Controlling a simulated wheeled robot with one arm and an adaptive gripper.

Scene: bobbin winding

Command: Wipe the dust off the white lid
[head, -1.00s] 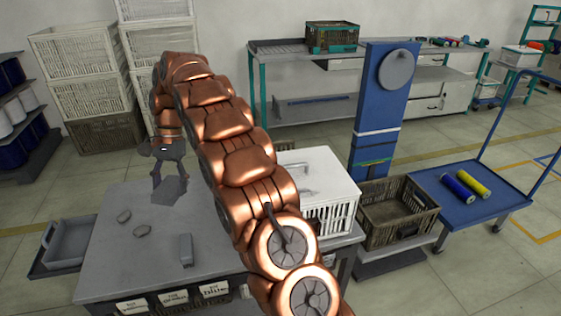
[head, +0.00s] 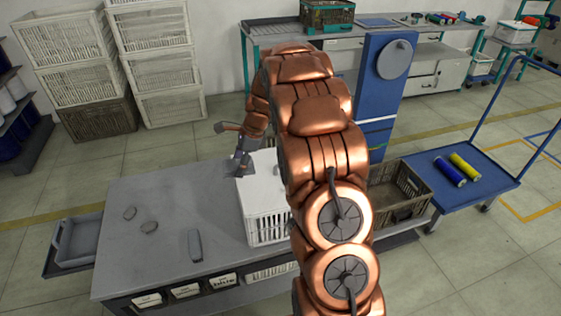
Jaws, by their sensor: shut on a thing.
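The white lid (head: 262,186) lies on a white slatted crate (head: 266,229) at the right end of the grey table. My copper arm hides the lid's right part. My gripper (head: 243,165) is over the lid's back left corner, pointing down. It is shut on a small grey piece, perhaps a cloth (head: 242,172), mostly hidden by the fingers. I cannot tell whether the piece touches the lid. Dust on the lid is too faint to make out.
A brown crate (head: 400,195) and a blue cart (head: 480,185) are at the right.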

